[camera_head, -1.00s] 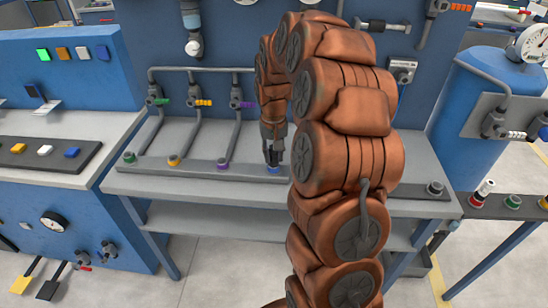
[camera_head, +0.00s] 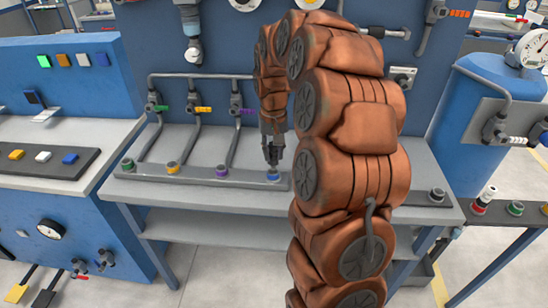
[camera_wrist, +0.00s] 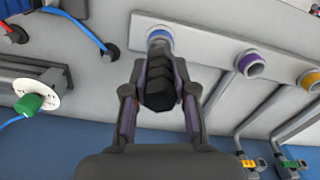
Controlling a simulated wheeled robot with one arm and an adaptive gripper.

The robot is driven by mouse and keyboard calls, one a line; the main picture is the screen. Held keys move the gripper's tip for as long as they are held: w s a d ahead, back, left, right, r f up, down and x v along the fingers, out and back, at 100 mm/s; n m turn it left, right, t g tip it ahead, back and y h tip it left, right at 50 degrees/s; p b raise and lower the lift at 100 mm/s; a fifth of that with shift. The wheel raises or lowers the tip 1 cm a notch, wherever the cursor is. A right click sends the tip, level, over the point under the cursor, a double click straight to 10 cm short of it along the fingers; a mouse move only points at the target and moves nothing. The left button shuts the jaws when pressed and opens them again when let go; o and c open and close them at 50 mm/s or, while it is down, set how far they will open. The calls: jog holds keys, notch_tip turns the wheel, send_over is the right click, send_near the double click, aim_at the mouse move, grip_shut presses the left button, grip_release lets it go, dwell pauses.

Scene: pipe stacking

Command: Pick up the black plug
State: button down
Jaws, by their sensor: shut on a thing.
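The black plug (camera_wrist: 159,92) is a dark, faceted piece between the two fingers of my gripper (camera_wrist: 160,72) in the wrist view. My gripper is shut on it. In the head view my gripper (camera_head: 271,158) points down, a little above the blue-ringed socket (camera_head: 273,176) on the grey strip. The plug is too small and dark to tell from the fingers there. In the wrist view the blue-ringed socket (camera_wrist: 160,37) shows just beyond the plug and fingertips.
Purple-ringed (camera_head: 222,171), yellow-ringed (camera_head: 173,167) and green-ringed (camera_head: 127,165) sockets line the strip (camera_head: 197,178) to the left. Grey pipes with coloured valve handles (camera_head: 202,109) rise behind. My arm hides the bench's right middle. A blue tank (camera_head: 462,120) stands at right.

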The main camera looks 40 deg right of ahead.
jog(key=s+a+b, duration=0.1)
jog(key=s+a, duration=0.2)
jog(key=s, duration=0.4)
jog(key=s+a+r+b, duration=0.1)
jog(key=s+a+b, duration=0.1)
jog(key=s, duration=0.5)
jog(key=shift+a+r, duration=0.2)
jog(key=shift+a, duration=0.7)
jog(key=shift+s, duration=0.1)
jog(key=shift+r, duration=0.1)
notch_tip(320, 180, up, 8)
jog(key=p, duration=0.2)
dwell(0.4)
